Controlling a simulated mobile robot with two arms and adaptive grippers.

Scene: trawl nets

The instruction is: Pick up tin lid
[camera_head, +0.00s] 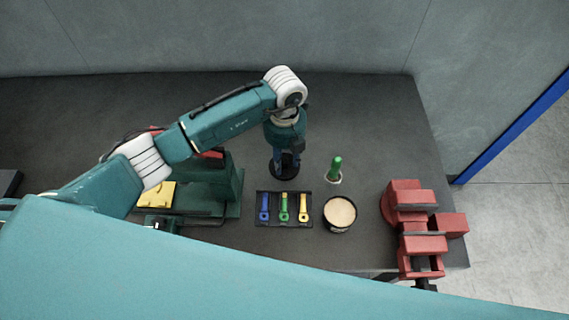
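A dark round disc, which looks like the tin lid (285,172), lies on the grey bench. My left gripper (286,160) points down right over it. Its two fingers stand apart, with the tips at or just above the disc. The gripper hides part of the disc, and I cannot tell whether the fingers touch it. An open round tin (340,213) with a beige filling and dark rim stands to the right and nearer. My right gripper is not in view.
A black tray (273,219) holds blue, green and yellow tools. A red vise (412,220) is at the bench's right edge. A green machine (227,190) and yellow block (157,195) stand left. The back bench (370,110) is clear.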

